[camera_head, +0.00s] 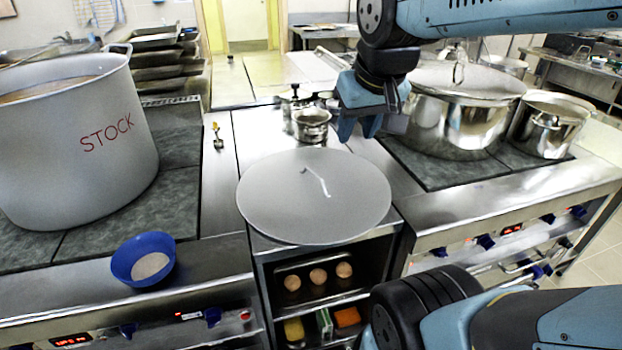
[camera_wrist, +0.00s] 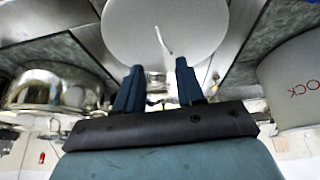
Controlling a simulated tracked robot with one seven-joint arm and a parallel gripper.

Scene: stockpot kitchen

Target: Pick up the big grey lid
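The big grey lid (camera_head: 270,200) lies flat on the counter between the two stoves, its front edge over the open shelf unit. A thin light handle (camera_head: 316,182) stands up near its middle. My gripper (camera_head: 359,128) is behind and to the right of the lid, above the counter and apart from the lid. In the wrist view the lid (camera_wrist: 190,30) and its handle (camera_wrist: 162,40) show beyond my gripper (camera_wrist: 158,85). The two blue fingers are spread wide with nothing between them.
The tall grey STOCK pot (camera_head: 80,150) stands on the left stove, with a blue bowl (camera_head: 143,259) in front. A big steel pot (camera_head: 455,115) and a smaller pot (camera_head: 548,125) stand on the right stove. Small steel pots (camera_head: 311,125) stand behind the lid. Shelves below hold food (camera_head: 318,276).

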